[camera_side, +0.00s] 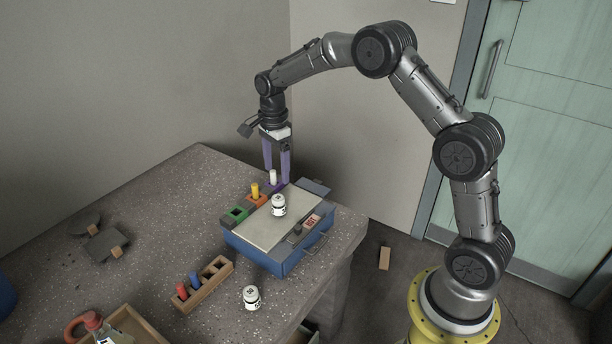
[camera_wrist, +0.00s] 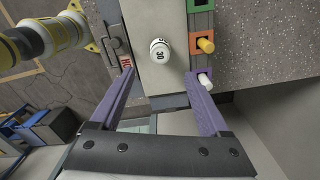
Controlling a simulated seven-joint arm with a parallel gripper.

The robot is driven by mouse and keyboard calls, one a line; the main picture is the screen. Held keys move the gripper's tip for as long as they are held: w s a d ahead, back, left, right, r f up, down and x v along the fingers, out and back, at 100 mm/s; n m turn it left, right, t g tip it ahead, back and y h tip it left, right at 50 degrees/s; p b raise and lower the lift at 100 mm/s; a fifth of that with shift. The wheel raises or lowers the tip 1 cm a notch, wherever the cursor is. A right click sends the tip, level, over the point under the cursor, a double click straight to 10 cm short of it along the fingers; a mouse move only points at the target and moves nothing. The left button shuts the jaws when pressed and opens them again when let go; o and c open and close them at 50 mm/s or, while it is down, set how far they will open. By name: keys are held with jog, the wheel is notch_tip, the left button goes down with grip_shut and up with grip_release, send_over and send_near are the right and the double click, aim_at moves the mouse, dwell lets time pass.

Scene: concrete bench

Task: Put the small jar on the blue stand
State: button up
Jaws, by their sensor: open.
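A white jar (camera_side: 278,205) with a dark-marked label stands upright on the pale top of the blue stand (camera_side: 265,255). In the wrist view this jar (camera_wrist: 160,50) shows the number 30 on its lid. A second, similar white jar (camera_side: 251,297) stands upright on the bench in front of the stand; I cannot tell which jar is smaller. My gripper (camera_side: 276,175) points down over the far end of the stand, beyond the first jar. Its purple fingers (camera_wrist: 162,82) are apart with nothing held between them.
Green, orange (camera_wrist: 203,42) and purple sockets line the stand's left side; a yellow peg (camera_side: 254,191) and white peg (camera_side: 273,177) stand in two. A wooden rack (camera_side: 208,291) with red and blue pegs, a wooden tray (camera_side: 150,329) and a red-handled item lie nearer.

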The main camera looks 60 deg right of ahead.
jog(key=s+a+r+n+t, duration=0.1)
jog(key=s+a+r+n, duration=0.2)
jog(key=s+r+n, duration=0.3)
jog(key=s+a+r+n+t, duration=0.2)
jog(key=s+r+n, duration=0.2)
jog(key=s+r, duration=0.45)
jog(key=s+a+n+t, duration=0.2)
jog(key=s+n, duration=0.9)
jog(key=s, duration=0.6)
jog(key=shift+s+a+t, duration=0.3)
jog(key=shift+s+a, duration=0.1)
jog(key=shift+a, duration=0.35)
jog(key=shift+c, duration=0.2)
